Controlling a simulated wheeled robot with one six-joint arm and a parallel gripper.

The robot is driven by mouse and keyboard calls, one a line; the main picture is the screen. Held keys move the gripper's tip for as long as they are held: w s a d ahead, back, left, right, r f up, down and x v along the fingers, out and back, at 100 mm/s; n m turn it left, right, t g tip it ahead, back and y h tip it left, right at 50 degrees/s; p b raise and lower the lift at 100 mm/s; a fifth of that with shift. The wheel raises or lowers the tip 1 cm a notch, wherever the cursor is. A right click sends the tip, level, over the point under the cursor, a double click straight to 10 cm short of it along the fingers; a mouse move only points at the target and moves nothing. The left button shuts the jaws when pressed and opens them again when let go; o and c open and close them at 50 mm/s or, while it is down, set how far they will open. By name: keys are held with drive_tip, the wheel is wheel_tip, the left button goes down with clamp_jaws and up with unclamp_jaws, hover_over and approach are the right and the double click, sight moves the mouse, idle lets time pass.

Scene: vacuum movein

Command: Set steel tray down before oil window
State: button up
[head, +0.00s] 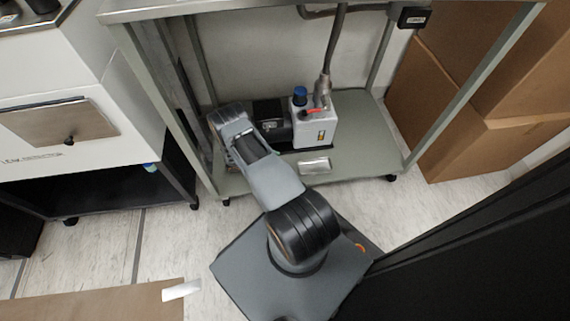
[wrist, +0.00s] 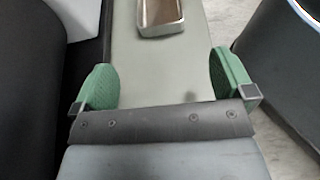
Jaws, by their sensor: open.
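The steel tray (head: 314,165) is a small, shallow metal tray lying flat on the cart's lower shelf (head: 371,148), in front of the white vacuum pump (head: 313,132). The pump's oil window (head: 321,136) is a small yellow-green patch on its front face, and the tray lies just before it. In the wrist view the tray (wrist: 161,16) is at the top, beyond my fingertips and apart from them. My gripper (wrist: 163,84) is open and empty, its green finger pads wide apart over the shelf. In the head view my arm hides the gripper.
The pump's black motor (head: 270,122) is close to my arm. Cart legs and a hose (head: 333,55) stand around the pump. Cardboard boxes (head: 452,125) are at right, a white cabinet (head: 75,120) at left. The right part of the shelf is clear.

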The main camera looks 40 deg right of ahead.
drive_tip(key=shift+w+a+r, duration=0.2)
drive_tip(key=shift+w+a, duration=0.1)
drive_tip(key=shift+a, duration=0.1)
drive_tip(key=w+a+r+m+t+y, duration=0.1)
drive_tip(key=w+a+r+m+y, duration=0.2)
drive_tip(key=r, duration=0.8)
drive_tip(key=w+a+r+m+t+y, duration=0.2)
drive_tip(key=a+r+m, duration=0.15)
drive_tip(key=r, duration=0.75)
drive_tip(key=s+a+r+m+t+y, duration=0.2)
drive_tip(key=s+a+r, duration=0.4)
drive_tip(key=r, duration=0.3)
drive_tip(key=s+a+r+m+t+y, duration=0.2)
drive_tip(key=s+a+r+t+y, duration=0.2)
drive_tip(key=a+r, duration=0.4)
drive_tip(key=shift+s+a+r+t, duration=0.35)
drive_tip(key=shift+s+r+t, duration=0.5)
drive_tip(key=shift+s, duration=0.45)
drive_tip(key=shift+r, duration=0.1)
